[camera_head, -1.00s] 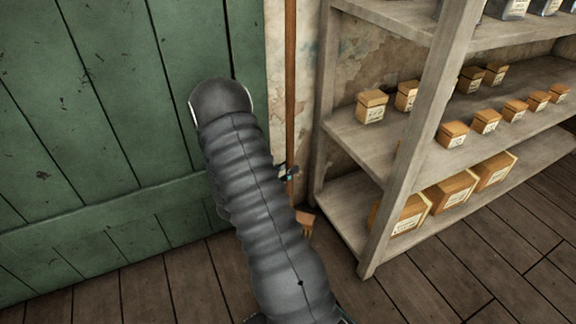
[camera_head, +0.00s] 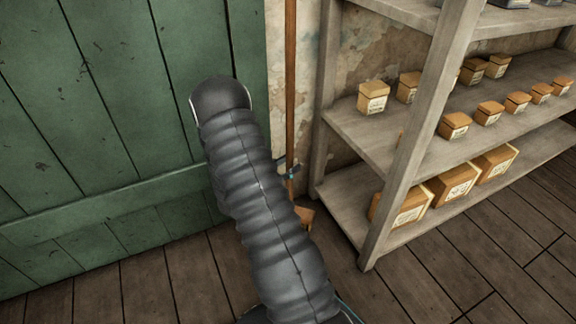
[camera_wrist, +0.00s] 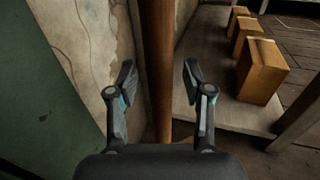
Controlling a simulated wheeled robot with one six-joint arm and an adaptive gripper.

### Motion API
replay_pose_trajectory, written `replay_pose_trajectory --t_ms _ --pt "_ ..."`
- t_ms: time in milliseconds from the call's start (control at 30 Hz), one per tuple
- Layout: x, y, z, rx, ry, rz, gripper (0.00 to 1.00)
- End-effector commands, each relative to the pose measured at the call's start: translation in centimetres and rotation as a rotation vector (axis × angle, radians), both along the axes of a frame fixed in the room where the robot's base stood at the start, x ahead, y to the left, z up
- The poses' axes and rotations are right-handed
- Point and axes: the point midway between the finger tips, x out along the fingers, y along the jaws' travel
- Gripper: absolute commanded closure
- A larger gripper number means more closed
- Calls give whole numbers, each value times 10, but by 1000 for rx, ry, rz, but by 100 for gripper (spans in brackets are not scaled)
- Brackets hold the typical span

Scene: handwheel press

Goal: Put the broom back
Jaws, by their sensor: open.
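The broom stands upright by the wall between the green door and the shelf. Its long brown handle (camera_head: 290,80) shows in the head view, with its orange-brown head (camera_head: 304,217) low near the floor, partly hidden by my arm. My gripper (camera_wrist: 159,78) is open in the wrist view. One finger is on each side of the broom handle (camera_wrist: 157,40), with visible gaps on both sides. In the head view only a small part of my gripper (camera_head: 290,172) shows, at the lower handle; the rest is behind my arm.
A green plank door (camera_head: 90,100) is at the left. A wooden shelf (camera_head: 405,170) with several small boxes (camera_head: 373,97) and larger boxes (camera_head: 452,185) stands close to the right of the broom. Peeling wall lies behind the handle. Plank floor (camera_head: 440,285) is clear in front.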

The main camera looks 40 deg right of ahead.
Motion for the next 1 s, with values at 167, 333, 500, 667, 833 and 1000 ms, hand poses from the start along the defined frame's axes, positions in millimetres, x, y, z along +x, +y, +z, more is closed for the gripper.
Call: replay_pose_trajectory --t_ms 167,333,500,667,833,1000 --pt "0 7 3 0 0 2 49" --pt "-1 35 3 0 0 5 49" --pt "-4 70 3 0 1 6 49" --pt "-6 97 3 0 1 4 49" --pt "-8 114 3 0 0 1 49" --pt "-12 119 12 15 -25 -25 49"
